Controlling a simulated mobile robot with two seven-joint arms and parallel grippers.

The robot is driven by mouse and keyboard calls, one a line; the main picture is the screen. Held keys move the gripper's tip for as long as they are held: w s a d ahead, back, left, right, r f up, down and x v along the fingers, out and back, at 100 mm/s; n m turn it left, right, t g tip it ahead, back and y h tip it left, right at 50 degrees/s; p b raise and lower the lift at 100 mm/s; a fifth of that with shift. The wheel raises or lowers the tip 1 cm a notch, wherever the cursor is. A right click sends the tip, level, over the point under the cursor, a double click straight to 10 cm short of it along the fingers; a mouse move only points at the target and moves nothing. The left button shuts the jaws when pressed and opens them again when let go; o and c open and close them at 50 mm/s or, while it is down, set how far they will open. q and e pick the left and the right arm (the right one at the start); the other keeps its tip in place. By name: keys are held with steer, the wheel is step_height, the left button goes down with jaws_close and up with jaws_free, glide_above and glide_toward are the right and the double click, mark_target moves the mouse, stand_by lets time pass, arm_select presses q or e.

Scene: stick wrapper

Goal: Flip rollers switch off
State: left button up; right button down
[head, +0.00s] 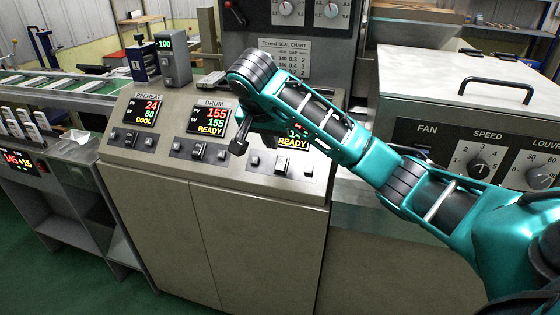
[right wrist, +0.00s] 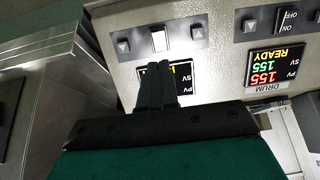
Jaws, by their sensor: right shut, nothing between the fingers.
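The sloped control panel (head: 170,175) has rocker switches under its displays. The third switch, on the right, shows in the head view (head: 281,165) and as a bright pale rocker (right wrist: 163,38) in the right wrist view. The label above its READY display is hidden by my arm, so I cannot read whether it says rollers. My right gripper (head: 237,147) is shut and empty over the panel, between the drum switch (head: 198,151) and the third one. In the right wrist view its fingertips (right wrist: 157,68) cover part of a display beside the pale rocker. My left gripper is out of view.
The preheat switch (head: 131,138) is at the panel's left. Small dark buttons flank each rocker. A grey box with a green 100 display (head: 168,60) stands behind the panel. A fan and speed control box (head: 470,140) is at the right, behind my arm.

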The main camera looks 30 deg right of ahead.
mark_target(282, 167)
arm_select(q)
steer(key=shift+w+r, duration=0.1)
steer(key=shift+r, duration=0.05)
arm_select(e)
steer(key=x, duration=1)
steer(key=shift+s+d+f, duration=0.2)
steer(key=shift+s+f, duration=0.05)
